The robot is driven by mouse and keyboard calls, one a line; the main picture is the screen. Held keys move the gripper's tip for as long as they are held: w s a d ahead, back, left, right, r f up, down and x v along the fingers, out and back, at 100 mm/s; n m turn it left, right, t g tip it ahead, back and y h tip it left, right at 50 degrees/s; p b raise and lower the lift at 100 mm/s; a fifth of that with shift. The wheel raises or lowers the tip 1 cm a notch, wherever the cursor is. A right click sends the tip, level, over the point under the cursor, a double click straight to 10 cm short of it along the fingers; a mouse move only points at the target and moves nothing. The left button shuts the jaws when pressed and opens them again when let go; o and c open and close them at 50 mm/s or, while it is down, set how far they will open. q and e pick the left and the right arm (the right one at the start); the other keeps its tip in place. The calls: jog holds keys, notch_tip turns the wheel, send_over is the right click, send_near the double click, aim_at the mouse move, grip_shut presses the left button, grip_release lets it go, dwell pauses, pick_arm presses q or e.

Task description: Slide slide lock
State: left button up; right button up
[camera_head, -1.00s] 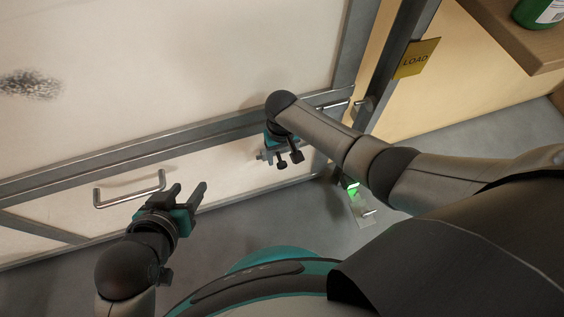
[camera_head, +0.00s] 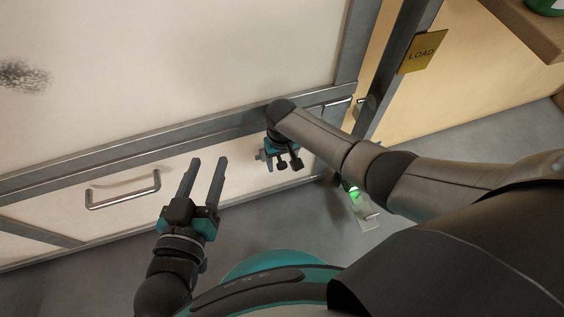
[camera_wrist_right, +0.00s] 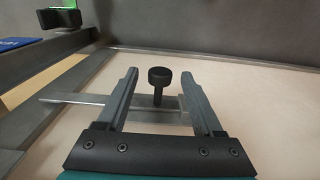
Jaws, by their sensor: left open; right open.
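The slide lock shows in the right wrist view as a flat grey metal bar (camera_wrist_right: 72,98) with a round black knob (camera_wrist_right: 160,76) standing up from it, on a pale panel. My right gripper (camera_wrist_right: 159,75) is open, with one finger on each side of the knob and a gap to both. In the head view my right gripper (camera_head: 289,163) is low on the white door, and my arm and gripper hide most of the lock. My left gripper (camera_head: 208,160) is open and empty, in front of the door's lower part, right of the metal handle (camera_head: 124,205).
A grey metal rail (camera_head: 130,149) crosses the white door (camera_head: 180,55). A grey post (camera_head: 395,65) with a yellow LOAD sign (camera_head: 420,54) stands to the right. A wooden shelf (camera_head: 520,32) is at upper right. A small green light (camera_head: 354,191) glows below my right forearm.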

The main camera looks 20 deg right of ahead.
jog(key=shift+f, duration=0.2)
dwell(0.3)
grip_shut()
dwell(0.3)
dwell(0.9)
